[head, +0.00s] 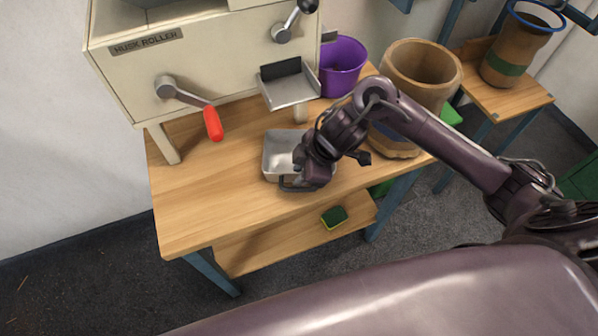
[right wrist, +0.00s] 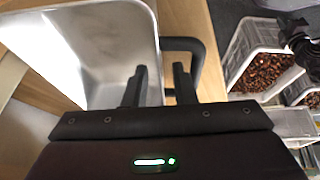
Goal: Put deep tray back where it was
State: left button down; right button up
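The deep tray (head: 280,147) is a silver metal tray with a dark handle (head: 296,185). It sits on the wooden table below the husk roller and looks empty. My right gripper (head: 300,172) is at the tray's front right, over the handle side. In the right wrist view the tray (right wrist: 105,45) fills the left, with its black handle (right wrist: 198,55) on its right wall. The right gripper (right wrist: 160,85) has its two fingers apart, one on each side of the tray's edge by the handle. Contact is unclear. My left gripper is not in view.
The husk roller (head: 215,50) stands behind the tray, with a red-gripped crank (head: 212,122) and a metal chute (head: 288,88). A purple bucket (head: 343,66) and a wooden barrel (head: 425,75) stand to the right. The table's left part (head: 190,205) is clear. A sponge (head: 334,217) lies on the lower shelf.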

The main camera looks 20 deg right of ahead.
jog(key=p+v, duration=0.2)
jog(key=v, duration=0.9)
jog(key=shift+p, duration=0.4)
